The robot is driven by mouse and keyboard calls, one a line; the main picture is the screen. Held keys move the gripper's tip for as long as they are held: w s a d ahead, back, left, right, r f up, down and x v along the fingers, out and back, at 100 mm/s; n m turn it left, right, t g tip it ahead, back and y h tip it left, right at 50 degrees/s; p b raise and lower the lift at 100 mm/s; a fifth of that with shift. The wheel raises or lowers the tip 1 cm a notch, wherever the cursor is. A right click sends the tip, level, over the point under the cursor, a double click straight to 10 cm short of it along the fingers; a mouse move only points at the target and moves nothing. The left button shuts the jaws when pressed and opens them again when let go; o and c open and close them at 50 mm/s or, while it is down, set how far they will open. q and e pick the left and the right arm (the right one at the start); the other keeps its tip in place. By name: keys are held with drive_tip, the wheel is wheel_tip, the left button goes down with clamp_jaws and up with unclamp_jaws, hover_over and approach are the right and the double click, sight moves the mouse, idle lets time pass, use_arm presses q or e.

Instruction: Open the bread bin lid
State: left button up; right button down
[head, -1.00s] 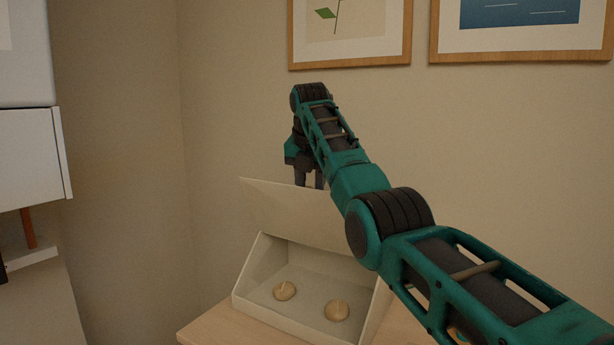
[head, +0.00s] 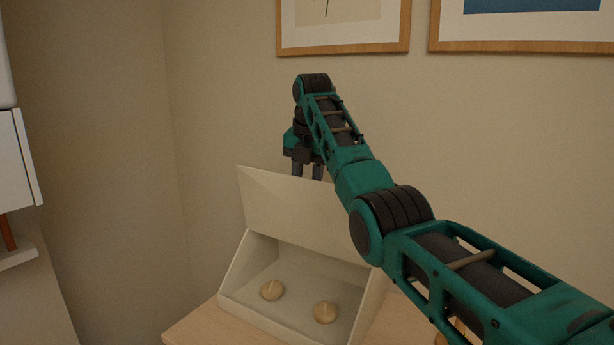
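The bread bin (head: 232,290) is a cream box with a sloped front, standing on a light wooden surface. Its lid (head: 285,207) is raised, standing up from the back edge, and the inside shows. My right gripper (head: 307,172) comes in from the right and points down at the lid's top edge. Its two fingers are apart with a gap between them; their tips seem hidden behind the lid, and I cannot tell whether they touch it. My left gripper is not in view.
The wooden surface (head: 190,328) shows a bare strip left of the bin. Framed pictures hang on the wall behind, one above the bin (head: 344,47) and one at right (head: 520,45). White furniture (head: 12,165) stands at far left.

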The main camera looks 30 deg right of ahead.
drive_tip(key=shift+s+d+f, duration=0.15)
drive_tip(key=shift+d+f, duration=0.1)
drive_tip(key=shift+f, duration=0.1)
drive_tip(key=c, duration=1.1)
unclamp_jaws()
drive_tip(key=shift+o, duration=0.6)
drive_tip(key=shift+d, duration=0.15)
drive_tip(key=shift+o, duration=1)
drive_tip(key=shift+r, duration=0.1)
